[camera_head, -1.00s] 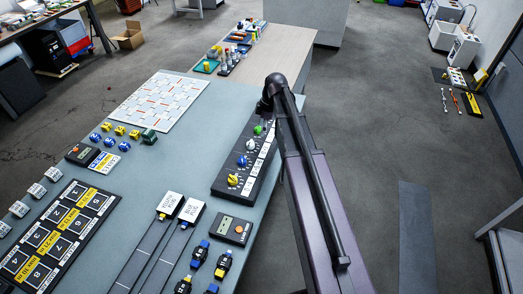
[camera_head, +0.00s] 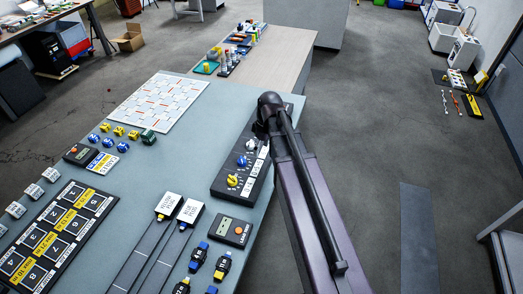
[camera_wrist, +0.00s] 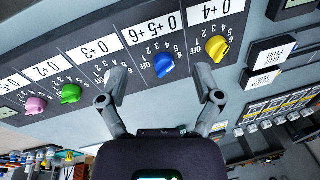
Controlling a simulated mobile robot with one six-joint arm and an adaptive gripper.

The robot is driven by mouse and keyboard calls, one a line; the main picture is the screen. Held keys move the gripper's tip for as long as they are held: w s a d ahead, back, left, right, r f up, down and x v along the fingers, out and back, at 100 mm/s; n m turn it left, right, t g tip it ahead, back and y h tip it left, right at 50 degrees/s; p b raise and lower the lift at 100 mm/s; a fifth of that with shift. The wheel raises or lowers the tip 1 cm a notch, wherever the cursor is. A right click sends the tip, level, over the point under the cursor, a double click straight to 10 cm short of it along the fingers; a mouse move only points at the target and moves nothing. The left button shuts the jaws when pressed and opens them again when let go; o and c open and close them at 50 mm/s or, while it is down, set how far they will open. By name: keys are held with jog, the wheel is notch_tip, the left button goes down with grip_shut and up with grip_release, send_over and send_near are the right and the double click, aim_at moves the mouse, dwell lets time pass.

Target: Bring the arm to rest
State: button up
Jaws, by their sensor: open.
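My arm (camera_head: 312,205) reaches forward over the right edge of the grey-green table. Its front joint is over the black dial panel (camera_head: 226,190), and my gripper is hidden in the head view. In the wrist view my gripper (camera_wrist: 163,88) is open and empty, with its fingers spread wide. Between and beyond the fingertips is the blue knob (camera_wrist: 164,65) on the panel. The yellow knob (camera_wrist: 217,47) is by the right finger; the green knob (camera_wrist: 70,93) and pink knob (camera_wrist: 36,105) are left of the left finger. I cannot tell the height above the panel.
The floor right of my arm (camera_head: 375,150) is open.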

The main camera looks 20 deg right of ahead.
jog(key=shift+s+f+m, duration=0.1)
jog(key=shift+s+m, duration=0.2)
jog(key=shift+s+a, duration=0.1)
dwell(0.4)
jog(key=s+a+m+h, duration=0.1)
jog(key=s+m+h, duration=0.1)
jog(key=s+m, duration=0.6)
jog(key=shift+s+t, duration=0.3)
jog(key=shift+s, duration=0.45)
jog(key=shift+f, duration=0.1)
dwell(0.9)
